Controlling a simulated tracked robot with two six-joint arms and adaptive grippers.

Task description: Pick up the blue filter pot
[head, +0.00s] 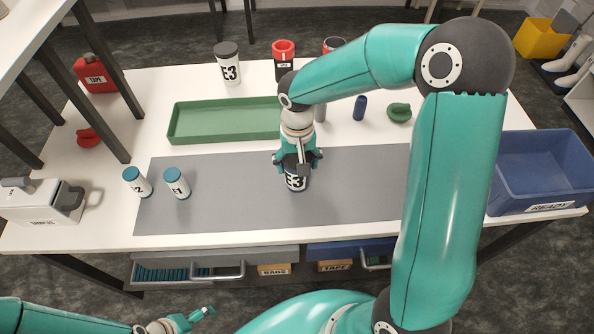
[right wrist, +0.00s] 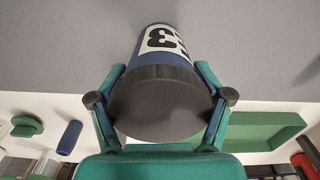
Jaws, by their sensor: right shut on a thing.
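The blue filter pot (head: 297,184) has a dark lid and a white label reading E3. It is upright at the middle of the grey mat (head: 230,205); I cannot tell whether its base touches the mat. My right gripper (head: 298,160) comes from above and is shut around its top. In the right wrist view the pot (right wrist: 181,47) sits between the two fingers of the right gripper (right wrist: 160,97), one on each side of the lid. My left gripper (head: 195,318) is low at the bottom left, away from the pot; its fingers are too small to judge.
Two white jars with blue lids (head: 137,182) (head: 177,183) stand at the mat's left. A green tray (head: 190,138) lies behind it. A white E3 jar (head: 228,64) and a red-topped jar (head: 283,60) stand at the back. A blue READY bin (head: 540,175) is at the right.

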